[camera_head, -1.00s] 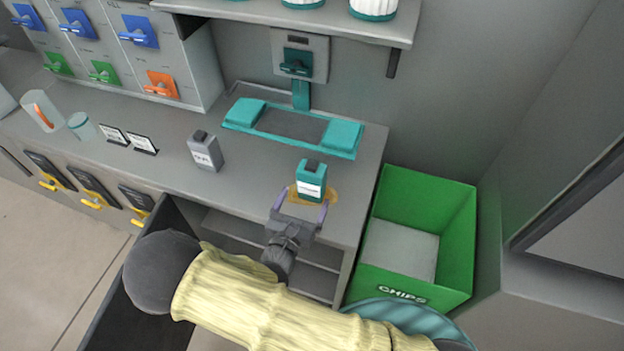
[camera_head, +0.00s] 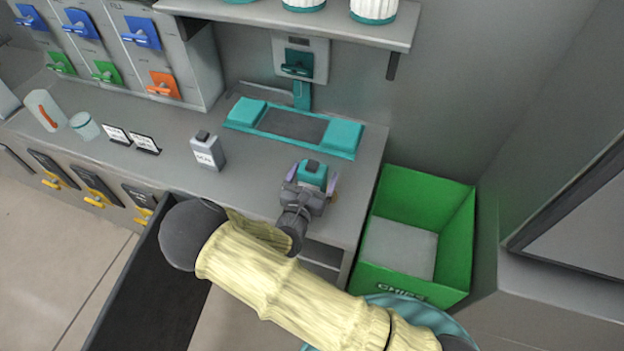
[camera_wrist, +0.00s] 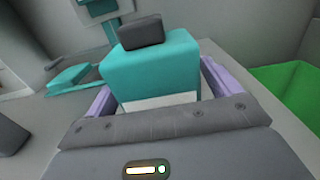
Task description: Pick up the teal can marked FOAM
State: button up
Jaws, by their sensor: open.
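The teal can (camera_head: 313,172) with a dark cap stands upright on the grey counter near its right end. It fills the middle of the wrist view (camera_wrist: 150,68), with a pale label low on its near face. My gripper (camera_head: 312,180) is open, with one purple finger on each side of the can. In the wrist view the fingers of my gripper (camera_wrist: 155,90) flank the can's sides; whether they touch it I cannot tell. The FOAM lettering cannot be read here; my gripper body hides the can's lower front.
A grey can (camera_head: 208,151) with a pale label stands to the left on the counter (camera_head: 255,185). A teal-padded fixture (camera_head: 290,127) lies behind. A green CHIPS bin (camera_head: 425,190) is to the right. An open drawer (camera_head: 140,275) juts out below. A shelf (camera_head: 300,20) hangs above.

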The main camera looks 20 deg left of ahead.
jog(key=shift+w, duration=0.4)
jog(key=c, duration=1.3)
